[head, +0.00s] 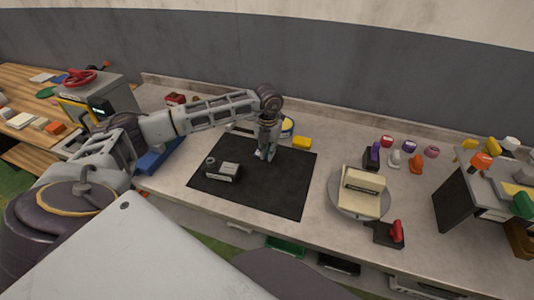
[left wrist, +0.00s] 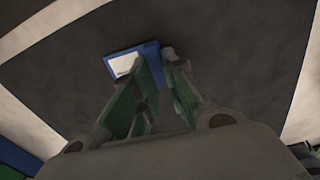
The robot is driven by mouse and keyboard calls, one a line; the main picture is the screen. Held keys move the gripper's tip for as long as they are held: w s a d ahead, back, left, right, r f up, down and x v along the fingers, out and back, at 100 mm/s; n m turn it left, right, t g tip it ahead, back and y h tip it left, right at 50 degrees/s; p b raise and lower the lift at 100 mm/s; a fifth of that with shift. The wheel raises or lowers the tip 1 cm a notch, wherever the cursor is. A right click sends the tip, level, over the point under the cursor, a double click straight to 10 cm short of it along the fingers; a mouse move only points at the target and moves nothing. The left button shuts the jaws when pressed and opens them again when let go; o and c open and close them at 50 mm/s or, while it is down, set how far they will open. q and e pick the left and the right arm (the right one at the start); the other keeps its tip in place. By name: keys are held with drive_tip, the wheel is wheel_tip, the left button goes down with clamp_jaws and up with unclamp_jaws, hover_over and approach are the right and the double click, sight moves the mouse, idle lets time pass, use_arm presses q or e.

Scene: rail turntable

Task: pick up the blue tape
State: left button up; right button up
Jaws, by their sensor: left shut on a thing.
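My left gripper (head: 265,153) is low over the black mat (head: 285,190), in its upper middle part. In the left wrist view the gripper (left wrist: 158,75) is shut on a blue piece with a white face, which I take as the blue tape (left wrist: 153,58). It shows at the fingertips against the dark mat, and the fingers hide part of it. In the head view the piece is mostly hidden; only a small pale bit shows by the fingertips. I cannot tell whether it touches the mat. My right gripper is not in view.
A small grey-and-black device (head: 223,171) sits on the mat's left part. A round turntable (head: 345,207) with a cream block stands right of the mat. The mat's front is clear.

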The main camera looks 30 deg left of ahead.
use_arm(q)
drive_tip(key=shift+r, duration=0.6)
wheel_tip(320, 180, up, 4)
drive_tip(key=shift+r+b, duration=0.15)
drive_tip(key=shift+b, duration=0.15)
wheel_tip(320, 180, up, 3)
drive_tip(key=shift+r, duration=0.15)
drive_tip(key=shift+s+d+r+p, duration=0.25)
drive_tip(key=shift+d+r+p, duration=0.25)
drive_tip(key=shift+r, duration=0.2)
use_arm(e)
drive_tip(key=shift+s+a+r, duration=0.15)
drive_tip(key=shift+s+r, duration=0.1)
